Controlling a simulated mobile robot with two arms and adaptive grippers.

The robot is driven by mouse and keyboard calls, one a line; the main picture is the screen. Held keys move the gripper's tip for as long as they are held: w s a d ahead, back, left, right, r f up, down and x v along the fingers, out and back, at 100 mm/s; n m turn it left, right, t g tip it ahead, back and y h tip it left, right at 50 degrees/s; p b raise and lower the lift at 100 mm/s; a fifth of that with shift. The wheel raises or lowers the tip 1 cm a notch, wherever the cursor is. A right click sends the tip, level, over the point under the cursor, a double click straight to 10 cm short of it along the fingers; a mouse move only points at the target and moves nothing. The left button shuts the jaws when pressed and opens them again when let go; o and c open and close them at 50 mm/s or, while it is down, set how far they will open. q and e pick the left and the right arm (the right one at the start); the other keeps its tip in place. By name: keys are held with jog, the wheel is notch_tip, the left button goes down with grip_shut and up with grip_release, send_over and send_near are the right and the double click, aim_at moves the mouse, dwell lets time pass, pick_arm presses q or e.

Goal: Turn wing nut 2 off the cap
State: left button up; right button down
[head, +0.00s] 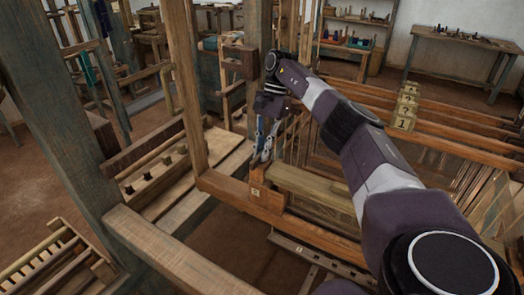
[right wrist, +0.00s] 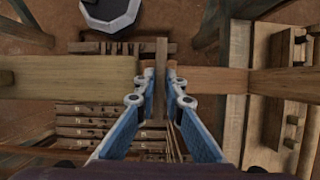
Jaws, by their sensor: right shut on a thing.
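My right gripper (head: 262,157) reaches down to a wooden block (head: 268,200) with a pale number tag at the end of a light wooden beam. The block stands on the loom's front rail. In the right wrist view the blue fingers of the gripper (right wrist: 160,82) are almost together over a narrow wooden bar (right wrist: 161,52). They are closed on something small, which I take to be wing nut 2. The nut itself is hidden between the fingertips. I cannot tell which wooden part is the cap. My left gripper is not in view.
Loom posts (head: 187,80) stand close left of my arm. A slatted wooden frame (head: 50,265) lies at the lower left. Numbered blocks (head: 405,108) stand on the rails at right. A bench (head: 465,45) stands by the far wall.

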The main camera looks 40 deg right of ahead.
dwell(0.4)
jog(key=c, duration=2)
grip_release()
jog(key=shift+r, duration=0.1)
notch_tip(320, 180, up, 10)
jog(key=shift+w+f, duration=0.1)
